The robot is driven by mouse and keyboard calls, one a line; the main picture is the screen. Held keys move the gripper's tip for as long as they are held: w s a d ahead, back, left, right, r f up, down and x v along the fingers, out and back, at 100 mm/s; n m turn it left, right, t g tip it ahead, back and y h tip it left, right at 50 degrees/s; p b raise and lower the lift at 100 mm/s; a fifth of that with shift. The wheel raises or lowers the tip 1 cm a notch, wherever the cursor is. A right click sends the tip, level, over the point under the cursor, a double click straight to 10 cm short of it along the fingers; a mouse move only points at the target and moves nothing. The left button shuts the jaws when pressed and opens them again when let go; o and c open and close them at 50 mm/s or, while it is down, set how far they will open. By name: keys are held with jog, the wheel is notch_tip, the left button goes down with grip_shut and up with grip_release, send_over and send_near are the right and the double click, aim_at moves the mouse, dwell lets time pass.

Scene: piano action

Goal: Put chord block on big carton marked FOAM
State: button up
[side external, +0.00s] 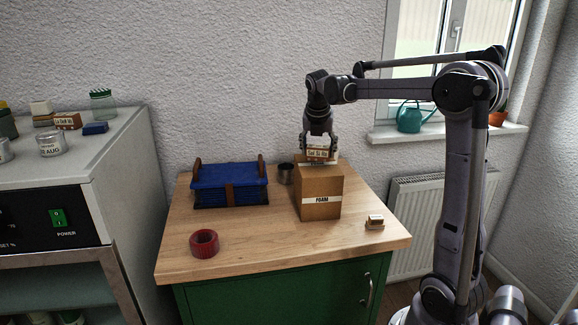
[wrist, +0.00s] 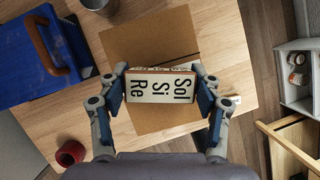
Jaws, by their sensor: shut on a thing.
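The chord block (wrist: 160,86) is a small box with a cream face lettered "Sol Si Re" and reddish edges. My gripper (wrist: 162,90) is shut on it, one finger at each end. In the side external view the chord block (side external: 318,153) is between the fingers of my gripper (side external: 319,146), right over the top of the big carton marked FOAM (side external: 321,199). The brown carton top (wrist: 150,42) lies under the block in the wrist view. I cannot tell whether the block touches the carton top.
A blue case with brown straps (side external: 230,187) and a dark metal cup (side external: 285,173) stand left of the carton. A red ring-shaped roll (side external: 204,243) lies at the front left. The front middle of the wooden tabletop (side external: 265,248) is clear.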

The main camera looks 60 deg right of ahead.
jog(key=shift+f, duration=0.6)
jog(key=shift+f, duration=0.1)
jog(key=o, duration=1.2)
jog(key=shift+c, duration=0.2)
jog(key=v, duration=1.2)
jog(key=s+a+f+m+t+y, duration=0.1)
jog(key=s+a+f+m, duration=0.2)
jog(key=a+f+m, duration=0.2)
jog(key=s+a+f+m+t+y, duration=0.1)
jog(key=s+a+f+m+t, duration=0.1)
jog(key=a+f+m, duration=0.4)
jog(key=s+a+f+m+t+y, duration=0.2)
jog(key=s+a+f+m, duration=0.2)
jog(key=a+m, duration=0.7)
jog(key=a+f, duration=0.1)
jog(key=a, duration=0.3)
jog(key=shift+s+a+f+m, duration=0.25)
jog(key=shift+a+m, duration=0.05)
jog(key=shift+a, duration=0.1)
